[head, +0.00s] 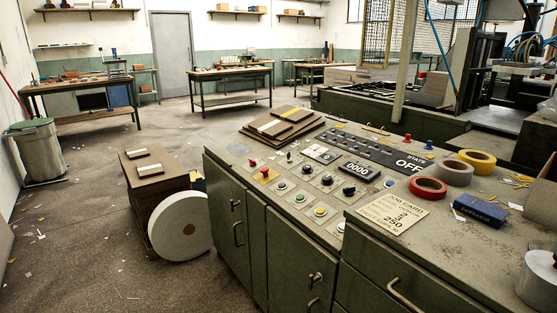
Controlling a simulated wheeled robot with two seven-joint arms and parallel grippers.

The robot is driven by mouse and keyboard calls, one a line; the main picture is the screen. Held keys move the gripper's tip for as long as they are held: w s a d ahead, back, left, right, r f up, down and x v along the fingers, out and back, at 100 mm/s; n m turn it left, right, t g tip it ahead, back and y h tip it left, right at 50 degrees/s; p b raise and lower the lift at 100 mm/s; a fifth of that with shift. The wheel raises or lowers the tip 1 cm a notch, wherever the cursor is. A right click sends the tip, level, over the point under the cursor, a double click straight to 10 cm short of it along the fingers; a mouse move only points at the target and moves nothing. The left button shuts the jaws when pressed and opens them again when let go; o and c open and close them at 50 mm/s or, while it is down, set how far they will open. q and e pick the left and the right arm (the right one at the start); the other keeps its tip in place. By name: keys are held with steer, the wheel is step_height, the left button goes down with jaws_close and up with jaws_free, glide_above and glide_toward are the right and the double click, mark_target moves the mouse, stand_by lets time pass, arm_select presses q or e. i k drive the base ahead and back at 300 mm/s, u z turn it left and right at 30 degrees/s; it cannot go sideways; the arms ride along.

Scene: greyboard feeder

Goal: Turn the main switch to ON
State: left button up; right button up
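The green control console (230,165) fills the right foreground, with a panel of controls on its sloped top. A black state display (408,163) reads "STATE OFF". Black rotary knobs (349,190) and (327,180) sit on small plates in front of the counter. The labels are too small to read, so I cannot tell which control is the main switch. Neither of my grippers shows in the head view.
A counter (357,170) reads 0000. A job card (396,212), red tape roll (428,187), yellow tape roll (477,160) and blue box (480,210) lie on the console's right. Stacked boards (283,123) lie at its far left. A white roll (180,226) stands on the floor beside it.

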mark_target(253, 164)
steer(key=u, duration=1.05)
steer(key=i, duration=3.75)
steer(key=z, duration=2)
